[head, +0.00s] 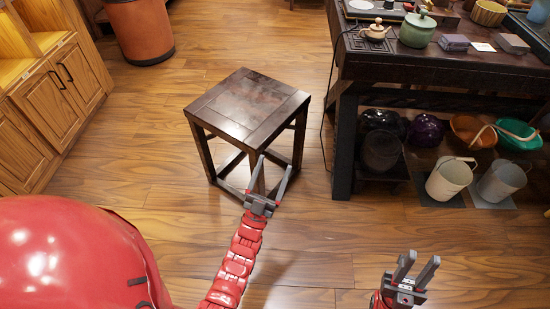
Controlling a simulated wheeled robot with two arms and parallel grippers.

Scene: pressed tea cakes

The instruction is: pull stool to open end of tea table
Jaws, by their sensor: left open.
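The dark wooden square stool (247,104) stands upright on the floor, left of the tea table (400,68) and apart from it. My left gripper (275,164) is open at the stool's near right side, below the seat edge. Its fingers point toward the stool and overlap its near leg and lower rails in the picture. I cannot tell whether they touch the stool or straddle a part of it. My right gripper (421,260) points up at the lower right, its fingers apart and nothing between them, away from the stool and table.
A teapot (375,31) and green pot (417,30) are on the table. White buckets (450,178), baskets (470,130) and dark jars (381,150) sit beneath it. Wooden cabinets (60,85) line the left. An orange-brown bin (140,30) stands behind. Floor between stool and table is mostly clear; a cord hangs there.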

